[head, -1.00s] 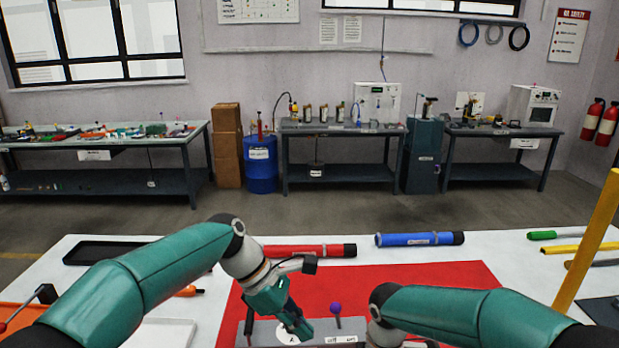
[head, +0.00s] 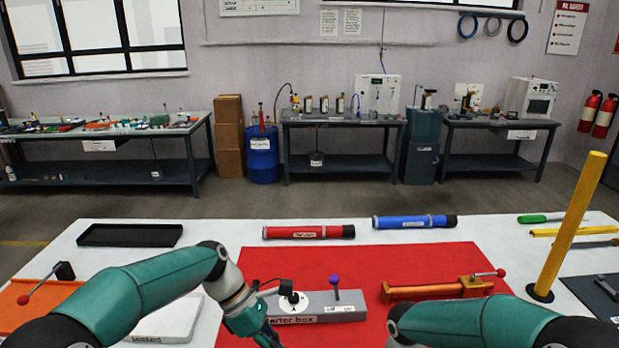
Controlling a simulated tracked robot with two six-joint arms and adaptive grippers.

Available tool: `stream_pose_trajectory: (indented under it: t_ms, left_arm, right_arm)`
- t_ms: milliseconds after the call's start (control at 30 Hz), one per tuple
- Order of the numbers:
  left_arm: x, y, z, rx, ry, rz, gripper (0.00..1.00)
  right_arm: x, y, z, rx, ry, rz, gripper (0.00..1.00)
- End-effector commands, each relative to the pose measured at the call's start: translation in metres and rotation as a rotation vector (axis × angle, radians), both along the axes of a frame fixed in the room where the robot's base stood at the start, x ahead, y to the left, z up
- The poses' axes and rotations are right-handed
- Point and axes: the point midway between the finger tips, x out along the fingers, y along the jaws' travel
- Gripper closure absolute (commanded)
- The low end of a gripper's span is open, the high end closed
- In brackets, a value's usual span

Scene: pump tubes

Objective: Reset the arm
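The grey starter box (head: 345,315) lies on the red mat, with its label on the front face. A white dial (head: 314,303) sits on its top, its left part covered by a dark piece near my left wrist. A purple ball knob (head: 334,281) on a thin dark stem stands up from the box, right of the dial. My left gripper (head: 262,338) points down just left of the box's front, partly cut off by the bottom edge; its fingertips do not show clearly. My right gripper is hidden below the picture; only its arm shows at the lower right.
An orange device (head: 430,290) with a red-knobbed lever lies right of the box. A red tube (head: 308,232) and a blue tube (head: 410,222) lie behind the mat (head: 400,262). A yellow post (head: 570,230) rises at right. A black tray (head: 130,235) and white tray (head: 165,322) are at left.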

Motion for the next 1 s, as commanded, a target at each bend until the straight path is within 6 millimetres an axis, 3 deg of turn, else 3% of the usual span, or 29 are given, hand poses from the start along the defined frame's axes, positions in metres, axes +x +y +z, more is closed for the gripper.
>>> stream_pose_trajectory:
  t_ms: [267, 367, 500, 600, 700, 767, 867, 1000]
  left_arm:
    - [-0.051, 0.030, -0.105, 0.043, 0.135, -0.004, 1.00]
    - [-0.090, 0.042, -0.161, 0.047, 0.129, -0.068, 1.00]
    - [-0.165, 0.055, -0.234, 0.024, 0.017, -0.267, 1.00]
    - [-0.213, 0.059, -0.264, -0.006, -0.131, -0.460, 1.00]
    - [-0.245, 0.058, -0.278, -0.030, -0.316, -0.675, 1.00]
    - [-0.253, 0.056, -0.281, -0.034, -0.439, -0.808, 1.00]
    - [-0.246, 0.057, -0.282, -0.009, -0.635, -0.991, 1.00]
    - [-0.219, 0.061, -0.284, 0.053, -0.814, -1.148, 1.00]
  right_arm:
    - [-0.064, -0.002, -0.066, 0.057, 0.154, -0.133, 0.00]
    - [-0.100, 0.007, -0.098, 0.092, 0.210, -0.281, 0.00]
    - [-0.156, 0.028, -0.136, 0.124, 0.275, -0.615, 0.00]
    - [-0.184, 0.042, -0.151, 0.121, 0.291, -0.883, 0.00]
    - [-0.199, 0.051, -0.158, 0.109, 0.275, -1.144, 0.00]
    - [-0.200, 0.054, -0.160, 0.106, 0.248, -1.285, 0.00]
    - [-0.189, 0.053, -0.161, 0.119, 0.188, -1.492, 0.00]
    - [-0.166, 0.048, -0.163, 0.153, 0.125, -1.666, 0.00]
